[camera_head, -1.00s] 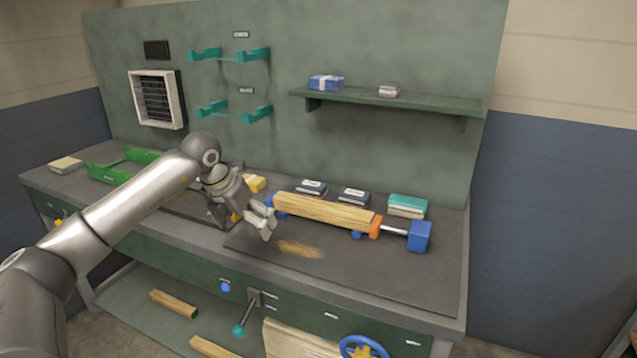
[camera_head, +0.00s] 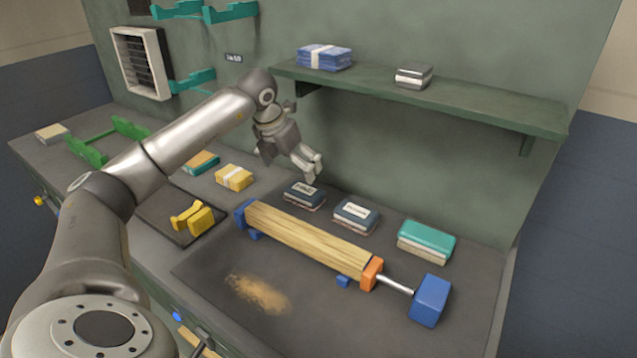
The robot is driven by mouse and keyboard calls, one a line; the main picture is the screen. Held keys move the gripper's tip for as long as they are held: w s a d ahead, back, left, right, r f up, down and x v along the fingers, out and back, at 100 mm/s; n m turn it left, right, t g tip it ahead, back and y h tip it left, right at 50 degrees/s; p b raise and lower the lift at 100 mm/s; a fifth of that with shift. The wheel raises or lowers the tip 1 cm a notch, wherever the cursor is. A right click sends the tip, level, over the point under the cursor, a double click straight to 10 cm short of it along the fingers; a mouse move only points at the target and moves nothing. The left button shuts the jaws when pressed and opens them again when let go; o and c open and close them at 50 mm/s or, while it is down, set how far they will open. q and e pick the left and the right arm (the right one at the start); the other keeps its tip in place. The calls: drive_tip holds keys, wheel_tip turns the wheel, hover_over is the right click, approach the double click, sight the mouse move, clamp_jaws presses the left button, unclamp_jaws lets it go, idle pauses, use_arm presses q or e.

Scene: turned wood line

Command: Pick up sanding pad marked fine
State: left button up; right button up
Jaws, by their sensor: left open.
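Two dark sanding pads with white labels lie behind the wooden blank: a left pad (camera_head: 304,196) and a right pad (camera_head: 355,216). Their labels are too small to read surely, so I cannot tell which is marked fine. My left gripper (camera_head: 312,167) is open and empty, above and slightly behind the left pad, apart from it. My right gripper is not in view.
The wooden blank (camera_head: 305,236) lies clamped between blue and orange holders in front of the pads. A teal-topped block (camera_head: 426,241) lies to their right.

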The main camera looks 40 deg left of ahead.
sight(304, 189)
use_arm(q)
drive_tip(key=x, duration=0.4)
drive_tip(key=shift+f, duration=0.3)
drive_tip(key=shift+w+f+p, duration=0.35)
drive_tip(key=shift+f+p, duration=0.05)
drive_tip(key=shift+f, duration=0.15)
drive_tip(key=p+x, duration=0.1)
drive_tip(key=x, duration=0.3)
drive_tip(key=shift+w+d+f, duration=0.1)
drive_tip(key=shift+w+f, duration=0.2)
drive_tip(key=shift+c, duration=0.7)
drive_tip(key=c, duration=0.7)
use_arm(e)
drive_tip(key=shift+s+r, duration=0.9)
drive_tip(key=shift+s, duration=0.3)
